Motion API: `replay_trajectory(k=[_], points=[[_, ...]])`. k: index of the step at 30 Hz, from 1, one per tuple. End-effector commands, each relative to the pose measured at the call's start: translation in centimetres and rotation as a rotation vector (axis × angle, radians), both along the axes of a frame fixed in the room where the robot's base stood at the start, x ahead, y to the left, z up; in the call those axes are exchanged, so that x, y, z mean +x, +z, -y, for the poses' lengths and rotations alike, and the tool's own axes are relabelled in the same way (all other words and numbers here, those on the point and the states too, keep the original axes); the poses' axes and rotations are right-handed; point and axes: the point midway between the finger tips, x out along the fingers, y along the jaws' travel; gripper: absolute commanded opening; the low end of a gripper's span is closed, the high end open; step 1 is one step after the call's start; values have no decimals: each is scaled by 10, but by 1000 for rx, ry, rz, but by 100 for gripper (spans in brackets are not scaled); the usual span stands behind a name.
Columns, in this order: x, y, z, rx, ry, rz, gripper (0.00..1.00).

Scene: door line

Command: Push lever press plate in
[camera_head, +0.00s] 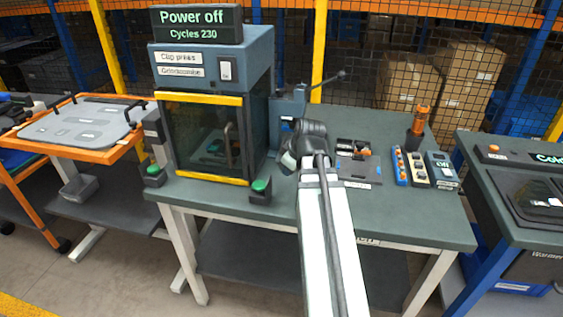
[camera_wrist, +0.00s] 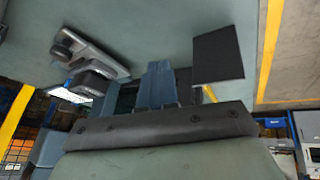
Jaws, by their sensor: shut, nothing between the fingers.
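The lever press (camera_head: 288,106) is a blue-grey block with a thin dark lever rising to the right, at the back of the bench in the head view. My arm reaches over the bench from the front. My gripper (camera_head: 290,158) is dark and shut on nothing, just in front of the press. It covers the press's lower part, so I cannot make out the press plate or any contact. The wrist view shows a blue-grey block, a dark square plate and a dark bar close up; I cannot tell which belong to the press.
A glass-fronted cabinet (camera_head: 205,135) labelled "Power off" stands left of my gripper, with green buttons (camera_head: 261,187) at its front. Right of my arm are a dark parts tray (camera_head: 360,184), several small control boxes (camera_head: 417,170) and an orange-topped item (camera_head: 418,120). The bench's back right is clear.

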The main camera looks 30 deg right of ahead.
Motion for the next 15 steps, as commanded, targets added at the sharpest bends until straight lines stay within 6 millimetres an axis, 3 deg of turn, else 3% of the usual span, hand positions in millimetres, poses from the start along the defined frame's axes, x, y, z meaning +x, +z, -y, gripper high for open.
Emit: replay_trajectory(k=[7,15], points=[[27,18,11,-161,151,157,0],[34,11,13,-189,191,155,0]])
